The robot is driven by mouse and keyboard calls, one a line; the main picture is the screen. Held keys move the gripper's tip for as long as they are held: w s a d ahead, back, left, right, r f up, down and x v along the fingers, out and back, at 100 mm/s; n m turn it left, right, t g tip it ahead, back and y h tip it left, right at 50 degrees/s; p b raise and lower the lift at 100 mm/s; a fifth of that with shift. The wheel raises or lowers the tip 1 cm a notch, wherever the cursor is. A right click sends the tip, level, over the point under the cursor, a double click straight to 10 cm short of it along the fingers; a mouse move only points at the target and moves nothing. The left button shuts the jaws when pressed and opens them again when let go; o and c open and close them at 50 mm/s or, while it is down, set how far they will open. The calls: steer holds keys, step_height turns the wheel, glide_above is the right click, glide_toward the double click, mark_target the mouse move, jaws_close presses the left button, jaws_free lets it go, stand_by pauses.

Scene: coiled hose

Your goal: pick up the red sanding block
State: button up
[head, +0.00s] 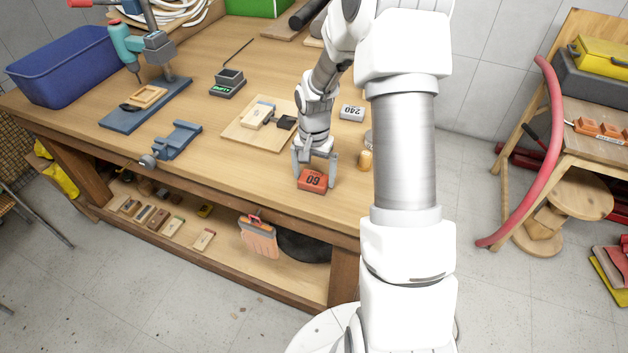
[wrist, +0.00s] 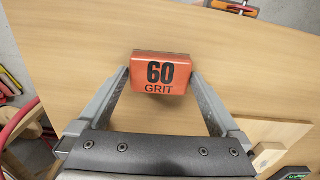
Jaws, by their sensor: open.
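The red sanding block (head: 312,182) sits on the wooden workbench near its front edge. Its face reads "60 GRIT" in the wrist view (wrist: 160,74). My gripper (head: 314,180) is low over the bench with its fingers on either side of the block. In the wrist view my gripper (wrist: 160,75) is open, one fingertip close to each end of the block. I cannot tell whether either fingertip touches it.
A white block marked 240 (head: 352,112) and a small yellowish cylinder (head: 365,160) stand to the right. Bench surface left of the red block is clear.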

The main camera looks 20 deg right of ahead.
steer(key=shift+f, duration=0.6)
steer(key=c, duration=1)
steer(key=shift+c, duration=0.2)
steer(key=shift+r, duration=0.1)
steer(key=shift+w+r, duration=0.1)
steer(key=shift+r, duration=0.4)
step_height(320, 180, up, 3)
steer(key=shift+f, duration=0.15)
steer(key=d+r, duration=0.7)
steer(key=d, duration=0.4)
steer(key=shift+s+d+b, duration=0.2)
steer(key=shift+d+b, duration=0.15)
steer(key=shift+d, duration=0.05)
steer(key=shift+r, duration=0.1)
